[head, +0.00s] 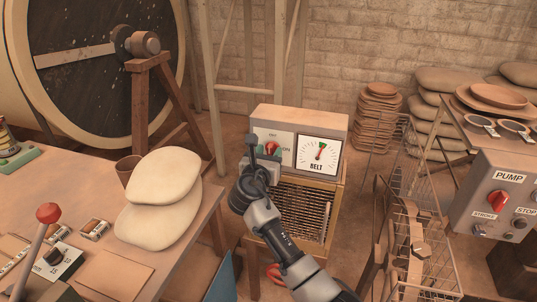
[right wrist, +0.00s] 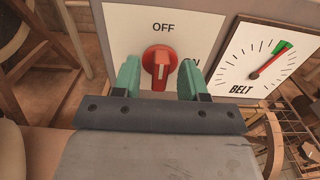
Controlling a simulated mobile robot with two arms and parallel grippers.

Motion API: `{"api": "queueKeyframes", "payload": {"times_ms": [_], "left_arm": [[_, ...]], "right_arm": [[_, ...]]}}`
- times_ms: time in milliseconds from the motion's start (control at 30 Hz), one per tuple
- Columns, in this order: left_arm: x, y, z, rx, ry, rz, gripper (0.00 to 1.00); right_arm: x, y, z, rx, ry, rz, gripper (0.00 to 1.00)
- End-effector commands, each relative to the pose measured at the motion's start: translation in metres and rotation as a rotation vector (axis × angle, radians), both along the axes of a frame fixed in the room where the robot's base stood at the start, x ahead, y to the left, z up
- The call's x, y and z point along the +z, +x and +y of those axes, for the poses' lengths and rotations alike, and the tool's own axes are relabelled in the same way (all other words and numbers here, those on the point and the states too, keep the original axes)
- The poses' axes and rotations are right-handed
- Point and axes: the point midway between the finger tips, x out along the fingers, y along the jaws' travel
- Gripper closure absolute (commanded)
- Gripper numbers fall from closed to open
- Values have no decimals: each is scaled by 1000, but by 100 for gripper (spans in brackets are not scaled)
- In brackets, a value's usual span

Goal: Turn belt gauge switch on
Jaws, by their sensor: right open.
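The belt gauge switch is a red rotary knob (right wrist: 160,66) on a white plate (right wrist: 125,35) marked OFF above and ON at the right. Its ridge and pale line stand about upright, towards OFF. In the head view the knob (head: 271,147) is partly hidden by my gripper. My right gripper (right wrist: 158,82) is open, one green finger on each side of the knob, with visible gaps. The right finger partly covers ON. It also shows in the head view (head: 263,152). The BELT gauge (right wrist: 268,58) is right of the switch, its red needle at the green band. My left gripper is not in view.
Left is a table with two pale sacks (head: 160,204) and a red-topped lever (head: 48,213). Right are a wire rack (head: 440,262) and a PUMP panel (head: 497,200).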

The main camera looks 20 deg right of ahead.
Motion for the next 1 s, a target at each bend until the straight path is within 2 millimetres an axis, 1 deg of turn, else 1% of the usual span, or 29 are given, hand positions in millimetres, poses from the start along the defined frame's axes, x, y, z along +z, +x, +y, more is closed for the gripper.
{"api": "queueKeyframes", "payload": {"times_ms": [33, 300, 333, 667, 867, 1000], "left_arm": [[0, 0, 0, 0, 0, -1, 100], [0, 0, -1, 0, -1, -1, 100], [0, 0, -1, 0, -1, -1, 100], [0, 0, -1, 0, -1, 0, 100], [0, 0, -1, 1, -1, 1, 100], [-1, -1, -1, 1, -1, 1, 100]], "right_arm": [[0, 0, 0, 0, 0, 0, 57], [0, 0, 0, 0, -1, 1, 99], [0, 0, 0, 0, 0, 0, 100], [0, -1, 0, 0, 31, -21, 100], [-1, -1, 0, 0, 122, -81, 100], [-1, -1, -1, -1, 217, -145, 100]]}}
